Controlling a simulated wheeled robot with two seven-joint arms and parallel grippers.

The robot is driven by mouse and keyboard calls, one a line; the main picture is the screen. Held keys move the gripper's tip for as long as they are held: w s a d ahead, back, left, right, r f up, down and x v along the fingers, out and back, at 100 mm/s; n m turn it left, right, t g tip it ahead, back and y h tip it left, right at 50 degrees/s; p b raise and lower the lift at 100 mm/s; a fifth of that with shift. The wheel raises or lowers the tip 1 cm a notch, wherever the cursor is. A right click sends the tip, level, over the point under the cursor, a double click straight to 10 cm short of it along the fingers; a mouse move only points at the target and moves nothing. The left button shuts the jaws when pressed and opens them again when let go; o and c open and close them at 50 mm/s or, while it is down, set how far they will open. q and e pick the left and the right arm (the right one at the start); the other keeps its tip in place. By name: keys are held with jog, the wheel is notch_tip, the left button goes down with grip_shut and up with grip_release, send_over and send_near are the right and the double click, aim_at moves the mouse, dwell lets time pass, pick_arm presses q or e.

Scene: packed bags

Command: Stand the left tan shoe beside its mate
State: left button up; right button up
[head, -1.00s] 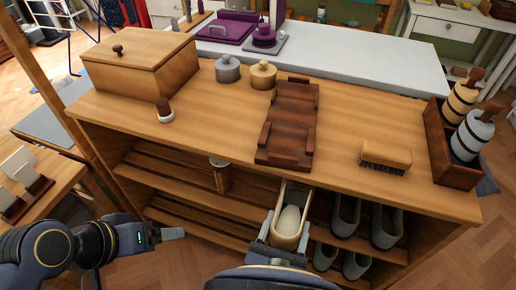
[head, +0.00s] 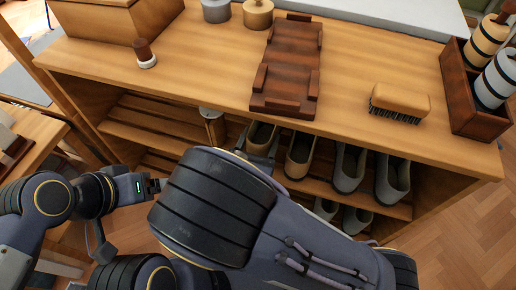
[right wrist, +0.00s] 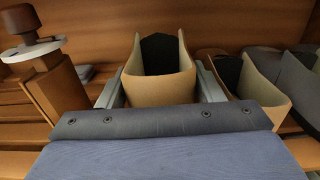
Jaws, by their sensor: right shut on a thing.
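The left tan shoe (head: 264,134) is upright inside the upper shelf bay, its heel toward me. My right gripper (head: 257,148) is shut on it, with one finger on each side of the heel in the right wrist view (right wrist: 160,88). Its mate, the other tan shoe (head: 300,157), stands just to the right with a small gap; it also shows in the right wrist view (right wrist: 266,100). My right forearm hides the held shoe's lower part, so I cannot tell whether its sole touches the shelf. My left gripper (head: 150,188) is outside the bench at left, its fingertips unclear.
Grey shoes (head: 348,170) stand right of the tan mate, with more on the lower shelf (head: 356,218). A wooden container with a pale lid (head: 213,124) stands left of the held shoe. The bench top (head: 210,75) above holds a dark wooden rack (head: 288,65) and a brush (head: 400,100).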

aim_at(263, 135)
jog(key=f+b, duration=0.1)
jog(key=f, duration=0.1)
jog(key=w+f+b, duration=0.1)
jog(key=f, duration=0.1)
jog(key=shift+a+f+b, duration=0.15)
jog(key=shift+a+b, duration=0.05)
jog(key=shift+b, duration=0.1)
jog(key=o, duration=0.8)
jog(key=shift+s+f, duration=0.1)
jog(key=o, duration=0.5)
